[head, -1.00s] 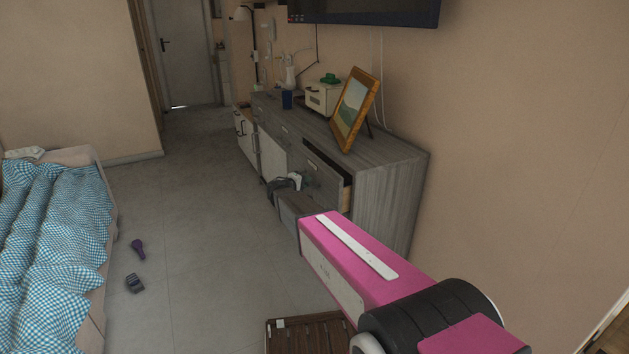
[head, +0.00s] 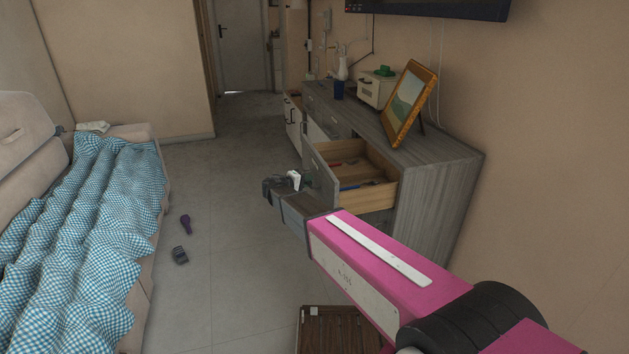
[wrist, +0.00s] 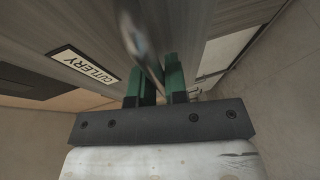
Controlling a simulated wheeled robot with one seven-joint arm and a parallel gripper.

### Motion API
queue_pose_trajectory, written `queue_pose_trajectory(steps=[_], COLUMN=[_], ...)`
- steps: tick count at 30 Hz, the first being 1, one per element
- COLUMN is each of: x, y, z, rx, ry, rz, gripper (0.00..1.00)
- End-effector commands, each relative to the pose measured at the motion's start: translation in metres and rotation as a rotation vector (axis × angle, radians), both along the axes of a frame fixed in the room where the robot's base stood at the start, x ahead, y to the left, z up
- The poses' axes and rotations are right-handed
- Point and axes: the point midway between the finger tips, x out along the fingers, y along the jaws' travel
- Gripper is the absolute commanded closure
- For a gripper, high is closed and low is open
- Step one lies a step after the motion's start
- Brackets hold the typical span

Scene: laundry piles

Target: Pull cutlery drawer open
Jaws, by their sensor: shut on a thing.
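The cutlery drawer (head: 372,176) is pulled well out of the grey wooden dresser (head: 440,190) in the head view. Its pale wooden inside shows, with a few small blue and red items lying in it. In the wrist view the drawer front carries a CUTLERY label (wrist: 83,65), seen upside down. My gripper (wrist: 155,84) has green fingers shut on the metal drawer handle (wrist: 138,38). In the head view my gripper (head: 307,181) is at the outer face of the drawer front, partly hidden.
A sofa with a checked blanket (head: 80,240) is at left.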

Motion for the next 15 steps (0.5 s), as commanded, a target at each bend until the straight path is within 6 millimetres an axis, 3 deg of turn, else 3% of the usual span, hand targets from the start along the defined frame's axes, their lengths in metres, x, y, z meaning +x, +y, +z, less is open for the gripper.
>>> queue_pose_trajectory(steps=[13, 14, 15], x=[-0.0012, -0.0011, -0.001], y=[0.0031, 0.0031, 0.0031], z=[-0.0005, -0.0005, -0.0005], rx=[0.001, 0.001, 0.001], ry=[0.001, 0.001, 0.001], rz=[0.0, 0.0, 0.0], gripper=[1.0, 0.77, 0.64])
